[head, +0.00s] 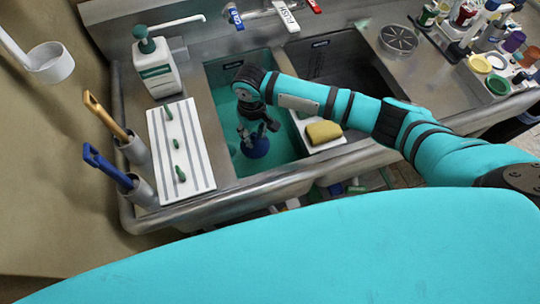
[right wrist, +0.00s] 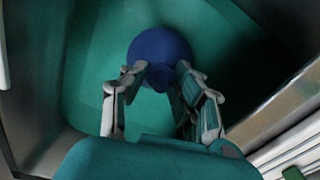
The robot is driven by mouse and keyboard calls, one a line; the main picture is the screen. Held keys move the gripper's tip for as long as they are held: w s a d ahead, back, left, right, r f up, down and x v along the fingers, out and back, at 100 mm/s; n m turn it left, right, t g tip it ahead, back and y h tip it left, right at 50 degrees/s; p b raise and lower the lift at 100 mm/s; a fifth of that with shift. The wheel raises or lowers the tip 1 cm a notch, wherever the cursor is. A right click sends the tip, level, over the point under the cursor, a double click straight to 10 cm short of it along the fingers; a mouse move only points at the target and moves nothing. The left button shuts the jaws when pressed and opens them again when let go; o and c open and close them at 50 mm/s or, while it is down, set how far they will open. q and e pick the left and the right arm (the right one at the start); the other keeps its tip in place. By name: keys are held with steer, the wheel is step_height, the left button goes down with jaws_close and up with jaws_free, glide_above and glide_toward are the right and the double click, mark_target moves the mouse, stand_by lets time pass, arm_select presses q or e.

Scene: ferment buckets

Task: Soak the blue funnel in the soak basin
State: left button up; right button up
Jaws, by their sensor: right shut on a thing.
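The blue funnel (head: 256,147) is down inside the left, teal-coloured basin, which I take to be the soak basin (head: 226,72), in the head view. In the right wrist view the funnel (right wrist: 158,47) shows as a dark blue round shape with a narrower part toward me. My right gripper (head: 258,130) reaches down into the basin and is shut on the funnel's narrow part; its two fingers (right wrist: 160,82) lie on either side of it. Whether the funnel touches the basin floor, I cannot tell. My left gripper is not in view.
A darker empty basin (head: 345,62) adjoins. Jars and caps (head: 497,85) crowd the right.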

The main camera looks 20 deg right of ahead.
steer(key=shift+n, duration=0.9)
steer(key=s+d+f, duration=0.1)
steer(key=f, duration=0.3)
steer(key=s+d+f+b, duration=0.1)
steer(key=f, duration=0.3)
steer(key=s+d+f, duration=0.1)
steer(key=f, duration=0.3)
steer(key=shift+s+d+f+b, duration=0.2)
steer(key=shift+s+d+b, duration=0.1)
steer(key=shift+s+b, duration=0.1)
steer(key=shift+f+b, duration=0.85)
steer(key=shift+b, duration=0.15)
steer(key=shift+p, duration=0.3)
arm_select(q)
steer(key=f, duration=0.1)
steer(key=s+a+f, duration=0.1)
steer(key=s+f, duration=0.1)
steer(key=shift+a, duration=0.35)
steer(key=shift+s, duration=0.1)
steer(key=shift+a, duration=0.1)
